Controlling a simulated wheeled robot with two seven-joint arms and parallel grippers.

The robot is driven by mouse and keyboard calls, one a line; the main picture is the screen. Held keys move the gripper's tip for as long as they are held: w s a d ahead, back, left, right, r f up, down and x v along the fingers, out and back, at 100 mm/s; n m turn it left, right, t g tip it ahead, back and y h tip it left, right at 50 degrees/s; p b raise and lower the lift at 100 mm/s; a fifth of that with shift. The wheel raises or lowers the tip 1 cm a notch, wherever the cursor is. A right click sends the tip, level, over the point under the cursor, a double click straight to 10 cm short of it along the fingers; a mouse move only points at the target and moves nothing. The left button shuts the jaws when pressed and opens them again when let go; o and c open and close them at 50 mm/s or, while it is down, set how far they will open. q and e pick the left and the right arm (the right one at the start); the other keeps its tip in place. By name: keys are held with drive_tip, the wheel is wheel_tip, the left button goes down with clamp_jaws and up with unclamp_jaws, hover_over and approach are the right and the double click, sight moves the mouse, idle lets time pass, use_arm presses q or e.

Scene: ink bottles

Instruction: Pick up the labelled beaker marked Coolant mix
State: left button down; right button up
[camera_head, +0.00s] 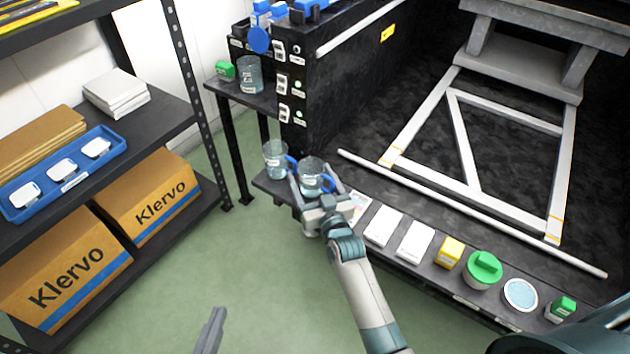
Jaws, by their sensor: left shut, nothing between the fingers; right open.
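A clear glass beaker (313,170) with a blue handle and a small label stands on the dark front ledge. My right gripper (317,190) is open, with its fingers on either side of this beaker. A second clear beaker (275,157) with a blue handle stands just to its left at the ledge's end. A third clear beaker (249,75) stands on the dark side shelf further back. The label writing is too small to read, so I cannot tell which is Coolant mix. My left gripper (211,330) is shut and empty, low over the floor at the bottom edge.
The ledge (271,185) also carries white boxes (414,242), a yellow box (450,251), a green-lidded jar (483,270), a round blue-topped dish (520,294) and a green bottle (561,309). A white bar (470,213) runs behind them. A rack with Klervo cartons (153,207) stands left.

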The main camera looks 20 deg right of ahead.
drive_tip(key=c, duration=1.2)
drive_tip(key=shift+o, duration=0.2)
drive_tip(key=shift+r, duration=0.3)
